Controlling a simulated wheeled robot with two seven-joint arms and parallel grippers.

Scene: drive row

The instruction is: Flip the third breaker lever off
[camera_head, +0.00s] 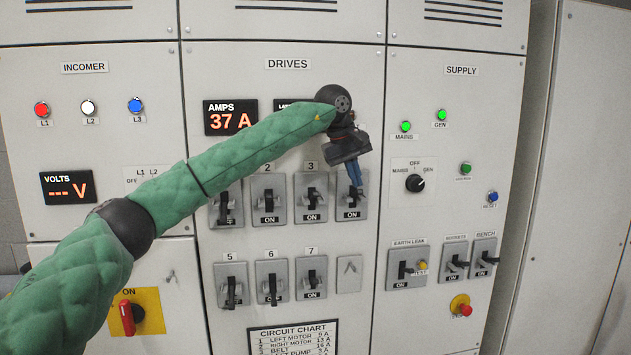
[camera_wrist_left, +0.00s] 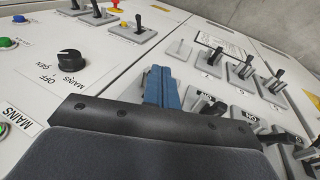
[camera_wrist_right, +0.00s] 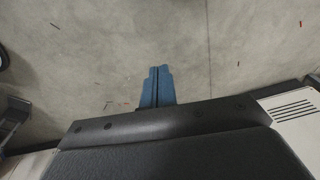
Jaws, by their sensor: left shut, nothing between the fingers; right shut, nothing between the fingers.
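The third breaker (camera_head: 311,210), under the label 3 in the DRIVES panel, has a black lever and an ON label showing below it. My left gripper (camera_head: 356,186) is shut and empty, its blue fingertips in front of the fourth breaker (camera_head: 351,207), just right of the third. Whether they touch the fourth lever I cannot tell. In the left wrist view the shut blue fingers (camera_wrist_left: 162,88) show over the panel, with breaker levers partly hidden behind the gripper body. My right gripper (camera_wrist_right: 157,88) is shut and empty over the bare grey floor, away from the panel.
Breakers 5, 6 and 7 (camera_head: 311,278) sit in a row below, beside a blank plate (camera_head: 349,274). To the right are a rotary switch (camera_head: 415,183), the earth leakage breaker (camera_head: 407,268) and a red emergency button (camera_head: 461,308). My left arm covers part of the meters.

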